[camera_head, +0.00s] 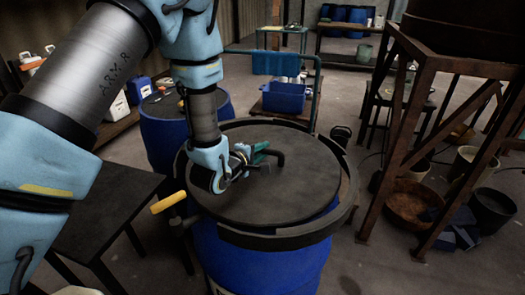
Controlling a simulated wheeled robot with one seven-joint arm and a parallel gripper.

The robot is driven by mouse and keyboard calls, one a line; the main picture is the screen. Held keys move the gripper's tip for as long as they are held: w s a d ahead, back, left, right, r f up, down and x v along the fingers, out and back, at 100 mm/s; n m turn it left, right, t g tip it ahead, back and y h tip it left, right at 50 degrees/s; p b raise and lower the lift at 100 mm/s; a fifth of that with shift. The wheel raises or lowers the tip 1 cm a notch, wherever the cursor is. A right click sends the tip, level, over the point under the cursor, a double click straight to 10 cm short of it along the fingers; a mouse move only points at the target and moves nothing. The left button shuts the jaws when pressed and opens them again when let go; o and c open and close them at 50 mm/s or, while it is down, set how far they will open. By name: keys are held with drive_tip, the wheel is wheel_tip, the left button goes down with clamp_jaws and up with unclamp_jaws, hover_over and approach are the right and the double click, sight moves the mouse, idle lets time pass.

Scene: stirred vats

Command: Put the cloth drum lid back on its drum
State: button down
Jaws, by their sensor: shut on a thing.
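The drum lid is a dark round disc (265,200) with a black bent handle on top. It lies level over the mouth of a blue drum (265,262) in the middle of the view. My gripper (262,157) is shut on the lid's handle; its fingertips are partly hidden by my wrist. A dark ring (285,237) with gaps runs around the lid's edge, and a yellow lever (168,202) sticks out at its left. A sliver of blue shows between lid and ring at the right. I cannot tell whether the lid rests fully on the rim.
A second blue drum (165,135) stands behind at the left, with small things on top. A dark table (100,215) is at the lower left. A blue-bin trolley (284,97) stands behind. A rusty frame (400,130) and several buckets are at the right.

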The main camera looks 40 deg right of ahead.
drive_tip(key=c, duration=0.9)
unclamp_jaws()
drive_tip(key=shift+r, duration=0.1)
drive_tip(key=shift+o, duration=1.2)
drive_tip(key=b+v, duration=0.1)
drive_tip(key=v, duration=0.8)
drive_tip(key=shift+r, duration=0.1)
drive_tip(key=shift+p+v, duration=0.9)
drive_tip(key=shift+p, duration=0.15)
drive_tip(key=shift+w, duration=0.1)
